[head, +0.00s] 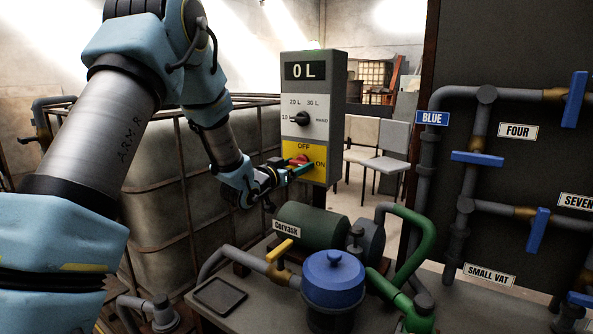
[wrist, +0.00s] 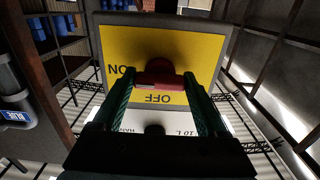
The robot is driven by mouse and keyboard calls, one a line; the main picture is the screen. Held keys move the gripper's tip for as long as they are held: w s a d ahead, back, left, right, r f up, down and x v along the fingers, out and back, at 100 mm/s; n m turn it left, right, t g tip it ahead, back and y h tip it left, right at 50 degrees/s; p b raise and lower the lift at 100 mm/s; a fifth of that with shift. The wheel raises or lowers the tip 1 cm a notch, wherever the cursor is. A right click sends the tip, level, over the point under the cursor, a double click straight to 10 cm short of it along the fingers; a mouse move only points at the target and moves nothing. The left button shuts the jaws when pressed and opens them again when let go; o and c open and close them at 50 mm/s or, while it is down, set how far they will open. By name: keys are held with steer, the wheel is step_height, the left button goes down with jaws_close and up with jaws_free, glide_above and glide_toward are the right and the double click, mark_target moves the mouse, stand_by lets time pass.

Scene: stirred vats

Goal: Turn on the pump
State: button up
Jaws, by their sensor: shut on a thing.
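The control box (head: 313,75) stands on a post with a display reading 0 L. On its lower yellow panel (head: 318,174) (wrist: 117,50), marked OFF at the top and ON at the right, is a red rotary switch (head: 303,158) (wrist: 160,80). My gripper (head: 300,169) reaches it from the left and is shut on the switch. The wrist view is upside down, with a green finger on either side of the red handle. The fingers partly hide the switch, and I cannot tell exactly which way it points. The green pump (head: 315,228) sits below the box.
A black selector knob (head: 301,118) is above the yellow panel. A blue-lidded filter (head: 333,278) and a yellow-handled valve (head: 279,252) are in front of the pump. A caged tank (head: 155,195) is behind my arm. A dark pipe board (head: 540,190) stands at right.

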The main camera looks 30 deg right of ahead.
steer(key=o, duration=1.3)
steer(key=b+v, duration=0.3)
steer(key=v, duration=0.7)
steer(key=shift+s+a, duration=0.15)
steer(key=shift+a, duration=0.25)
steer(key=shift+a, duration=0.1)
